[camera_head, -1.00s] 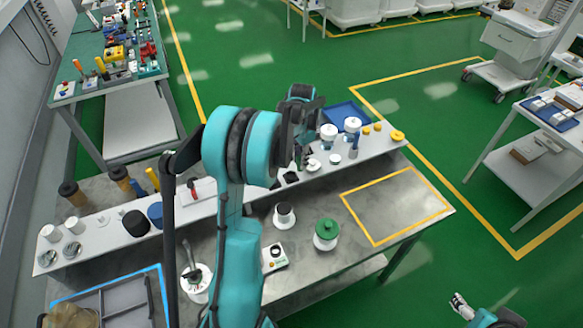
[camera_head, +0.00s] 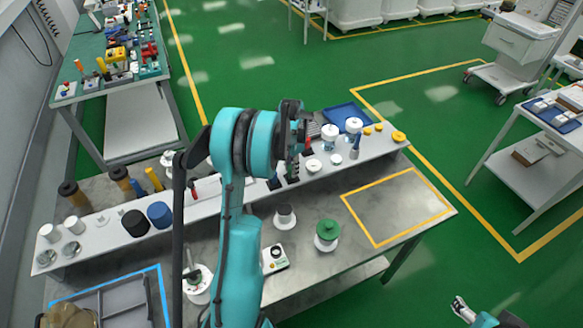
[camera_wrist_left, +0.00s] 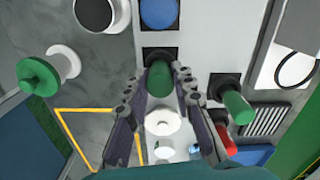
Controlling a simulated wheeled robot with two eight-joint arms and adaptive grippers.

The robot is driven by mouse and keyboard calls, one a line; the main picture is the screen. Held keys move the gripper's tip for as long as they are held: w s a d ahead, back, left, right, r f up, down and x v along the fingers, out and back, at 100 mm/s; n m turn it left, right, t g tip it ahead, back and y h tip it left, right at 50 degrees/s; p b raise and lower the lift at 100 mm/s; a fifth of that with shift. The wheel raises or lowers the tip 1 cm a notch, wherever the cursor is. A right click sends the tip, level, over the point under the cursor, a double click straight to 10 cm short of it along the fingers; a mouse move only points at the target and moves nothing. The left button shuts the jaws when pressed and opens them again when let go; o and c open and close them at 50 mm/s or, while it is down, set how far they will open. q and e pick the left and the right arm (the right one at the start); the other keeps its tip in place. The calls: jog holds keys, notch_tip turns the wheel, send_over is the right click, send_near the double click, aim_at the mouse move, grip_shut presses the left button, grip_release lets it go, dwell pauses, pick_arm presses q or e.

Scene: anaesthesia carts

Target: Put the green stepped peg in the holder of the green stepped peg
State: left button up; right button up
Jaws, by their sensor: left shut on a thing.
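My left gripper (camera_wrist_left: 160,88) is shut on a green peg (camera_wrist_left: 160,80) in the left wrist view, with one finger on each side of it. The peg is over a black square holder (camera_wrist_left: 160,52) on the white shelf; I cannot tell how far it sits in it. A second green peg (camera_wrist_left: 236,106) stands in another black square base to the right. In the head view my left gripper (camera_head: 298,150) is over the shelf, and the peg is hard to make out there. My right gripper (camera_head: 462,308) is small at the bottom right, away from the table.
White round pieces (camera_wrist_left: 163,115) and a red piece (camera_wrist_left: 221,138) stand close to the left gripper. A blue round piece (camera_wrist_left: 160,13) lies on the other side. A green spool (camera_head: 327,230) stands on the grey table. The yellow-outlined area (camera_head: 396,206) is bare.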

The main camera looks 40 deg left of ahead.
pick_arm(q)
jog(key=o, duration=1)
jog(key=shift+f, duration=0.1)
jog(key=shift+r+p, duration=0.35)
jog(key=shift+p, duration=0.05)
notch_tip(320, 180, up, 11)
jog(key=p, duration=0.1)
jog(key=s+d+r+t, duration=0.25)
jog(key=d+r, duration=0.35)
jog(key=d, duration=0.3)
jog(key=s+d+n+t, duration=0.1)
jog(key=s+d, duration=0.4)
jog(key=d, duration=0.1)
jog(key=s+d+n+t, duration=0.1)
jog(key=s+d+t, duration=0.1)
jog(key=s+d, duration=0.3)
jog(key=s+d+n+t, duration=0.1)
jog(key=s+d, duration=0.4)
jog(key=d, duration=0.2)
jog(key=shift+s+d+f+t, duration=0.15)
jog(key=shift+s+f+t, duration=0.2)
jog(key=shift+f, duration=0.05)
